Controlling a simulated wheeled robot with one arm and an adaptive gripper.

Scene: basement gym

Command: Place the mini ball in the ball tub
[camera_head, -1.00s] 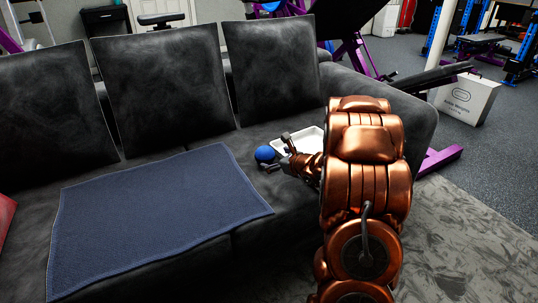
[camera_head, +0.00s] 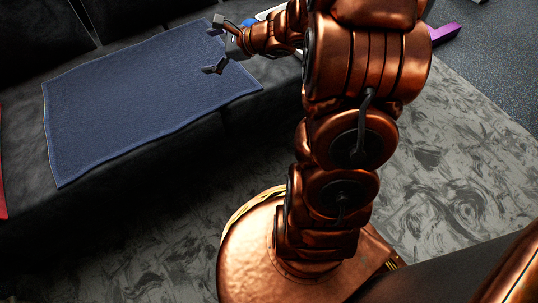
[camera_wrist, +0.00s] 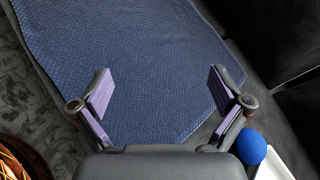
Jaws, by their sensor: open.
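The mini ball is a small blue ball (camera_head: 248,22), partly hidden behind my gripper in the head view. The wrist view shows it at the lower right (camera_wrist: 251,147), outside the jaws and beside the right finger. The ball tub is a white tray (camera_wrist: 278,168) right by the ball, cut off by the frame edge. In the head view my arm hides most of it. My gripper (camera_head: 215,46) is open and empty, above the right end of the blue towel. In the wrist view its two purple-padded fingers (camera_wrist: 161,92) stand wide apart with only towel between them.
The blue towel (camera_head: 140,90) lies flat on the black sofa seat (camera_head: 245,118). A red thing (camera_head: 2,185) shows at the left edge. Patterned carpet (camera_head: 450,165) lies in front, and a purple bar (camera_head: 444,33) is at the upper right.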

